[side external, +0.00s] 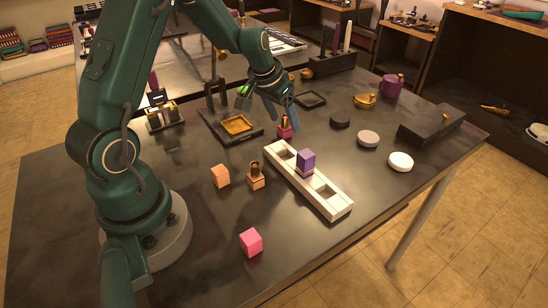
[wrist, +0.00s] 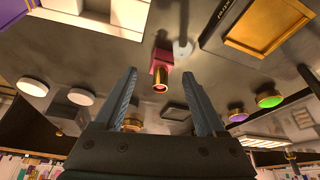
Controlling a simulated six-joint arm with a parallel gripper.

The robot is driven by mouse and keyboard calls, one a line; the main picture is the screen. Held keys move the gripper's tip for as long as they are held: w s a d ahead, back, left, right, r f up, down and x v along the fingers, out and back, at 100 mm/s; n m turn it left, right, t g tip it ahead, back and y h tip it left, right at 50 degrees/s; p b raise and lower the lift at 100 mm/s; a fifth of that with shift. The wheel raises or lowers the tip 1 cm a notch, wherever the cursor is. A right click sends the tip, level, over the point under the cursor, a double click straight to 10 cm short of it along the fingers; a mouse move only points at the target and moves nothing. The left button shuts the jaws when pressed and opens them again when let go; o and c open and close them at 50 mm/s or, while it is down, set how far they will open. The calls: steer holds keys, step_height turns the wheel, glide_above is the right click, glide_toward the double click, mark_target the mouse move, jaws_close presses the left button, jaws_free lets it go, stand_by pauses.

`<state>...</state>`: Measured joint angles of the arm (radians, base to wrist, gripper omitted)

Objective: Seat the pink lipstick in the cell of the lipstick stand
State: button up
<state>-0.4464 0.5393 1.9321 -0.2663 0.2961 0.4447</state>
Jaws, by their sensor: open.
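The deep pink lipstick (side external: 284,131), with a gold collar, stands upright on the dark table near the far end of the stand. It also shows in the wrist view (wrist: 159,72), between my fingertips in the picture. My gripper (side external: 283,112) is open and just above the lipstick; in the wrist view both fingers (wrist: 158,80) are apart with nothing held. The white lipstick stand (side external: 335,205) lies just in front of the lipstick, and part of it shows at the wrist view's top left (wrist: 90,22). A purple block-shaped item (side external: 306,161) fills its middle cell; the end cells look empty.
An orange lipstick (side external: 256,178), an orange block (side external: 220,175) and a bright pink block (side external: 250,242) stand left of the stand. A black tray with a gold pan (side external: 235,125) is behind. Round discs (side external: 400,161) lie to the right.

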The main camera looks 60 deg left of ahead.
steer(key=shift+x, duration=0.95)
jaws_close()
